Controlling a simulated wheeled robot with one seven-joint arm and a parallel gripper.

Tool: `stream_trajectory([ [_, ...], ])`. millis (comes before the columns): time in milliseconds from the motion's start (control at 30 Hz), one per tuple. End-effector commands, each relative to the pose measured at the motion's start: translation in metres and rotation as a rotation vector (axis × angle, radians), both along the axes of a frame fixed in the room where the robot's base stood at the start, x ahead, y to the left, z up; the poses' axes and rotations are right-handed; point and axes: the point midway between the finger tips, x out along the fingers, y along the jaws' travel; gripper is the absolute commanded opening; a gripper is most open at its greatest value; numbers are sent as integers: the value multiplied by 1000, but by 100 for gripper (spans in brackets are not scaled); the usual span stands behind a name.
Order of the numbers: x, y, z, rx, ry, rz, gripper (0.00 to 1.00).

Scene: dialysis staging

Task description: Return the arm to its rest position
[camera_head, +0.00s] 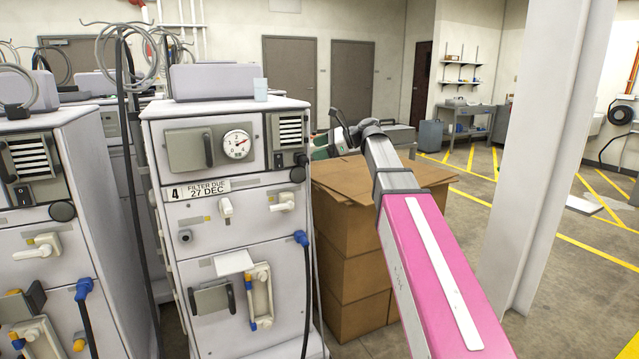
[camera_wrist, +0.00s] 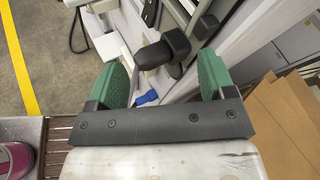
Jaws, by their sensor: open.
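My arm, with a pink link, reaches from the lower right to the right side of the dialysis machine labelled 4 (camera_head: 215,258). My gripper (camera_head: 322,145) is partly hidden behind my wrist there. In the wrist view my gripper (camera_wrist: 163,78) shows its two green fingers set wide apart, with nothing held between them. A black knob (camera_wrist: 160,52) on the machine appears beyond and between the fingers. A blue connector (camera_wrist: 147,97) shows lower in the same gap. I cannot tell how far the fingers are from either.
A stack of cardboard boxes (camera_head: 350,230) stands just under and beside my arm; it also shows in the wrist view (camera_wrist: 280,120). A white pillar (camera_head: 535,150) stands to the right. Another machine (camera_head: 70,200) is at left. Marked floor (camera_head: 480,215) lies open between boxes and pillar.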

Motion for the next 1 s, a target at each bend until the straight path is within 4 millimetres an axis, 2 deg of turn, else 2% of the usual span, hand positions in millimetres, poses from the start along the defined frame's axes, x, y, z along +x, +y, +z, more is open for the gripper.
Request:
stream_trajectory([
  [33,-7,-5,-33,-55,-33,-2,76],
  [100,-11,-13,-72,-137,-88,6,76],
  [267,-27,-33,-157,-326,-211,55,76],
  [300,-32,-39,-177,-374,-239,74,76],
  [500,-66,-70,-272,-609,-372,218,76],
  [800,-137,-123,-390,-915,-538,565,76],
  [1000,-190,-159,-448,-1056,-622,865,76],
])
